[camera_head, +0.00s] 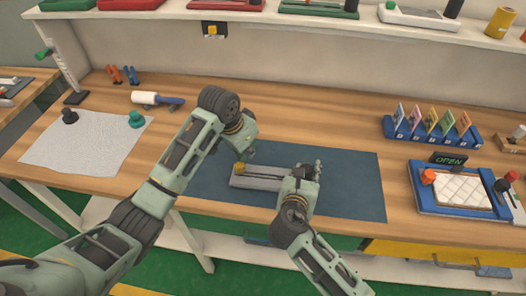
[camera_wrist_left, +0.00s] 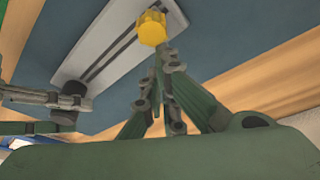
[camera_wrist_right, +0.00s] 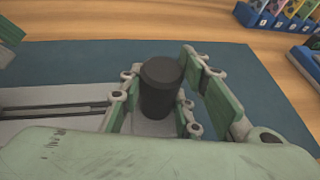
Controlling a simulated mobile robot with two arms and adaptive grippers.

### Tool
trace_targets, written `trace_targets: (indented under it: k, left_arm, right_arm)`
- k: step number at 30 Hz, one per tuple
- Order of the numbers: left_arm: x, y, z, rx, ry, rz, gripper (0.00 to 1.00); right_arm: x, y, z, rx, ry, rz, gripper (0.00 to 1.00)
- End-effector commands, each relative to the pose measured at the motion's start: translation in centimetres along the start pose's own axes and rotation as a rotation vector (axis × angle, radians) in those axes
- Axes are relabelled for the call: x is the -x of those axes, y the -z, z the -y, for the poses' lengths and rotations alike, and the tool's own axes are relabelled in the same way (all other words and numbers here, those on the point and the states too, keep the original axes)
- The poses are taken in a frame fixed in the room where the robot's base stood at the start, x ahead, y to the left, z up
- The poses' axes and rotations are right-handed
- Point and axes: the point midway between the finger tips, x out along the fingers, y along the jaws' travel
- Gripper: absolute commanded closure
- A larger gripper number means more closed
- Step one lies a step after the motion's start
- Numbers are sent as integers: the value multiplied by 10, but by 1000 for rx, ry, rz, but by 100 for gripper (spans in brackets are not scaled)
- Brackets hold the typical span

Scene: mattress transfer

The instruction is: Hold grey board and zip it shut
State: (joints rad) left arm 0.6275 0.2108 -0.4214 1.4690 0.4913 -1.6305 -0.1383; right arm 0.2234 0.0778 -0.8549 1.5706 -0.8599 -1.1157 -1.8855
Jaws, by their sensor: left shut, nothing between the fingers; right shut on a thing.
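The grey board (camera_head: 262,183) lies on a dark blue mat, with a dark slotted track along its length. It also shows in the left wrist view (camera_wrist_left: 95,50) and the right wrist view (camera_wrist_right: 35,97). A yellow knob (camera_head: 239,168) sits at the left end of the track. My left gripper (camera_head: 244,157) is shut and empty, its fingertips (camera_wrist_left: 161,52) close by the yellow knob (camera_wrist_left: 152,28); I cannot tell if they touch. My right gripper (camera_head: 306,170) is shut around a black knob (camera_wrist_right: 161,88) at the board's right end.
The blue mat (camera_head: 350,185) has free room right of the board. A white cloth sheet (camera_head: 85,145) lies far left, with a white-and-blue tool (camera_head: 157,100) behind. A blue card rack (camera_head: 432,133) and a blue tray (camera_head: 425,203) with a quilted pad stand right.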

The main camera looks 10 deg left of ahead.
Motion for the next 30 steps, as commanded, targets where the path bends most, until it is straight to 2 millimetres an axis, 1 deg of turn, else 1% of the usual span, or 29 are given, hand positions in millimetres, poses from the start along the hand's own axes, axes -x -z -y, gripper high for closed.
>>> trace_targets:
  k: [1, 9, 13, 17, 23, 30]
  left_arm:
    - [0, -2, 1, 1, 0, 4, 100]
    - [-1, -2, 1, 1, 1, 5, 100]
    - [-2, 1, 1, 1, 0, 5, 100]
    - [-5, 13, 1, 1, 0, 4, 100]
    - [-14, 39, 0, 0, 0, 3, 100]
    - [29, 39, 1, -1, 2, -2, 100]
  right_arm:
    - [-1, -3, 1, -4, 3, 5, 100]
    - [-1, -3, 2, -4, 4, 5, 100]
    - [-1, -3, 2, -5, 4, 5, 100]
    - [-1, -3, 1, -4, 3, 5, 100]
    - [0, -2, 1, -3, 1, 4, 100]
    - [0, -2, 0, -3, 1, 3, 100]
